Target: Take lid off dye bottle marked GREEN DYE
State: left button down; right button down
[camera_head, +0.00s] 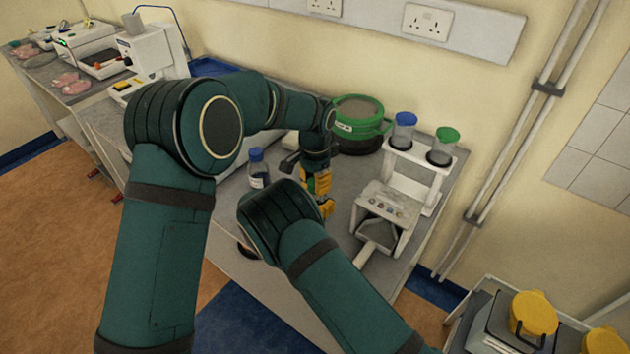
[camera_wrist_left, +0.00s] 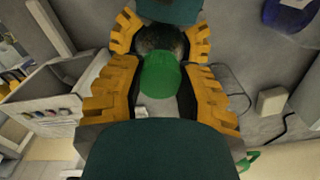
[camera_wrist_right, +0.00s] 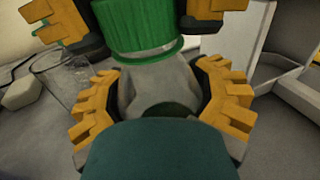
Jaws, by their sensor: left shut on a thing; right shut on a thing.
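The green lid (camera_wrist_left: 160,76) sits between the yellow fingers of my left gripper (camera_wrist_left: 158,85), which is shut on it. In the right wrist view the lid (camera_wrist_right: 138,25) is at the top of a grey bottle (camera_wrist_right: 160,85), apparently touching it. My right gripper (camera_wrist_right: 163,100) is shut on the bottle body below the lid. In the head view my left gripper (camera_head: 320,181) is just above my right gripper (camera_head: 327,208), over the bench. My arms hide most of the bottle there. No label on it can be read.
A blue-capped bottle (camera_head: 258,170) stands to the left of my grippers. A round green vessel (camera_head: 361,118) is behind them. A white stand (camera_head: 428,177) with a blue-topped and a green-topped container is to the right, with a white device (camera_head: 385,207) in front.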

pick_arm(q)
jog(key=n, duration=2.6)
jog(key=shift+n, duration=0.3)
jog(key=shift+r, duration=0.2)
jog(key=shift+r, duration=0.9)
